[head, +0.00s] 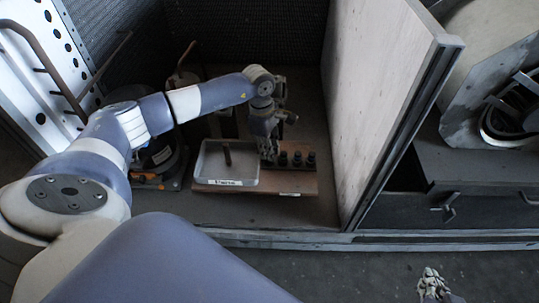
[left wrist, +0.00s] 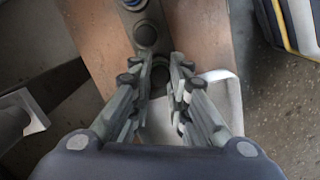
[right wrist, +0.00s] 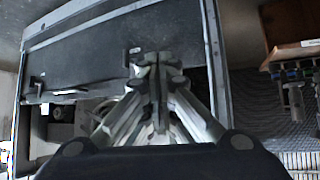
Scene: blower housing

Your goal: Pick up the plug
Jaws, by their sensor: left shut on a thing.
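Several dark plugs (head: 297,159) stand upright in a row on a dark strip on a brown board (head: 290,182). In the left wrist view, round plug tops (left wrist: 145,33) line up toward my fingers. My left gripper (head: 268,155) points down at the left end of the row, beside the tray. It is shut on a dark plug (left wrist: 162,72), which is mostly hidden between the fingers. I cannot tell whether this plug is clear of its hole. My right gripper (head: 432,285) is far from the board, over the floor; its fingertips (right wrist: 157,62) are together and hold nothing visible.
A tall light panel (head: 380,90) stands to the right. Beyond it is a dark cabinet (head: 460,180) with handles. Dark equipment (head: 160,155) stands left of the tray.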

